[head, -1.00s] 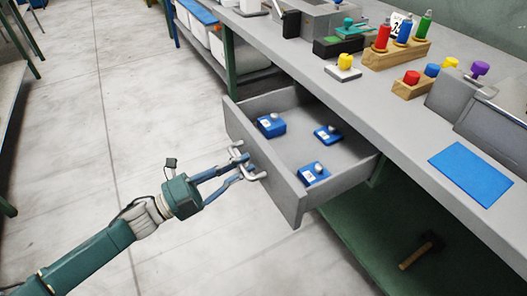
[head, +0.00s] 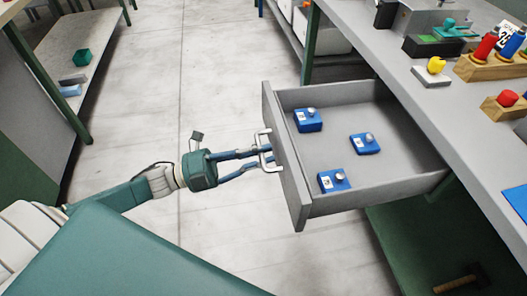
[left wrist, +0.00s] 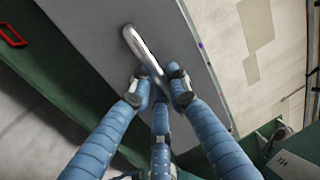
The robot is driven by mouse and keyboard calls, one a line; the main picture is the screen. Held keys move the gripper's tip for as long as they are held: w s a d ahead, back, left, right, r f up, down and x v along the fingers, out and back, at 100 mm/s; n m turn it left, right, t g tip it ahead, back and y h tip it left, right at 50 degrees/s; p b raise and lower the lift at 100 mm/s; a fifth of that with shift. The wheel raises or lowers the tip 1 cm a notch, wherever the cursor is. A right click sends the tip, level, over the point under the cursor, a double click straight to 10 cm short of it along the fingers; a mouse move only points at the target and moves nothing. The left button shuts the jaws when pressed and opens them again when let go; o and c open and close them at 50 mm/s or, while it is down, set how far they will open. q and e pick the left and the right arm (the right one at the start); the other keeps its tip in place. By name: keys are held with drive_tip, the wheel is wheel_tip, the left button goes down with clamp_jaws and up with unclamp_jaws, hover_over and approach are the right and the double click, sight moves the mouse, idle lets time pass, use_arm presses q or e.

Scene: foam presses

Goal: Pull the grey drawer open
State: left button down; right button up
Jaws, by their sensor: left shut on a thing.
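The grey drawer (head: 292,165) stands pulled out from under the grey workbench in the head view, its inside open to sight. Several blue blocks with pale knobs lie in it, one (head: 366,144) near the middle. The drawer's pale metal handle (head: 266,152) is on its front, and it also shows in the left wrist view (left wrist: 140,48). My left gripper (head: 262,158) reaches the handle from the left and is shut on it. In the left wrist view its fingertips (left wrist: 163,86) close around the handle's bar. My right gripper is not in view.
The workbench (head: 420,90) carries a yellow-knobbed block (head: 435,66) and wooden stands (head: 492,66) with coloured pieces. A hammer (head: 460,280) lies on the green shelf below. Another bench (head: 75,50) stands at the far left. The floor between is clear.

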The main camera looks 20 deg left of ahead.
use_arm(q)
drive_tip(key=c, duration=1.7)
unclamp_jaws()
drive_tip(key=v, duration=1.2)
